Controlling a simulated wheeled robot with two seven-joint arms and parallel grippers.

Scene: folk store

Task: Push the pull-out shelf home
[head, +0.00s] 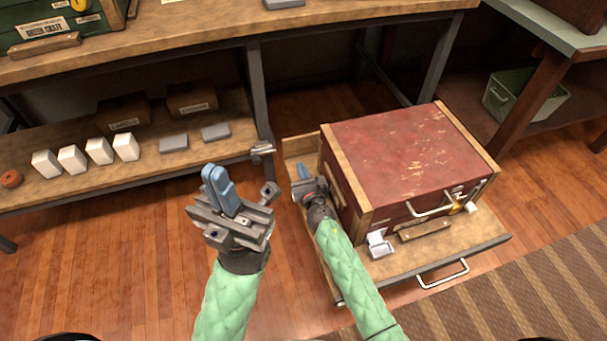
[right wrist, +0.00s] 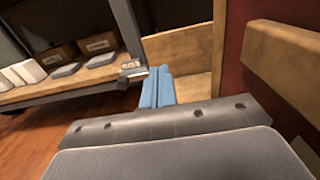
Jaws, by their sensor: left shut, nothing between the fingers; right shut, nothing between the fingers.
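The wooden pull-out shelf (head: 475,238) stands out from under the workbench, its metal handle (head: 443,275) on the front edge. A large red wood-trimmed chest (head: 405,150) sits on it and covers most of its surface. My right gripper (head: 303,178) is shut and empty, low at the left side of the chest, over the shelf's left part. In the right wrist view its blue fingers (right wrist: 158,88) are together in front of a wooden board of the shelf (right wrist: 188,60); contact cannot be told. My left gripper (head: 217,180) is shut and empty, left of the shelf.
A workbench (head: 220,50) spans the back, with a lower rack (head: 90,175) holding white blocks, grey blocks and cardboard boxes. A small white item (head: 378,245) and a brown bar (head: 424,229) lie before the chest. A striped rug (head: 530,290) lies at front right. The floor at left is clear.

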